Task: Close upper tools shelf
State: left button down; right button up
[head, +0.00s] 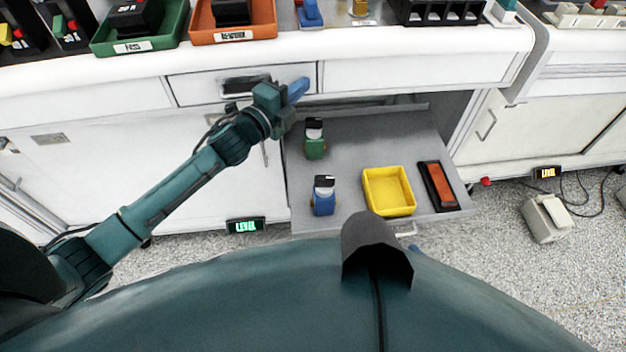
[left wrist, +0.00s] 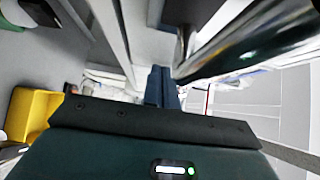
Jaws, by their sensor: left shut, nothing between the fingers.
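The pulled-out grey tools shelf (head: 345,185) sticks out from under the white bench, open towards me. Its front handle (head: 405,235) shows at the front edge. My left gripper (head: 298,90) is shut and empty, above the shelf's back left, in front of the bench's drawer fronts. Its blue fingers also show in the left wrist view (left wrist: 162,88), pressed together. A small blue piece by the shelf's front edge may be a fingertip of my right gripper; my body hides the rest.
On the shelf are a green device (head: 315,145), a blue device (head: 324,200), a yellow tray (head: 403,192) and a black-and-orange item (head: 438,186). The bench top (head: 380,40) holds labelled bins. A beige pedal-like box (head: 546,218) and cables lie on the floor at right.

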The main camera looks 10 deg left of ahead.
aim_at(357, 140)
jog(key=k+l, duration=0.1)
jog(key=k+j, duration=0.75)
jog(key=k, duration=0.15)
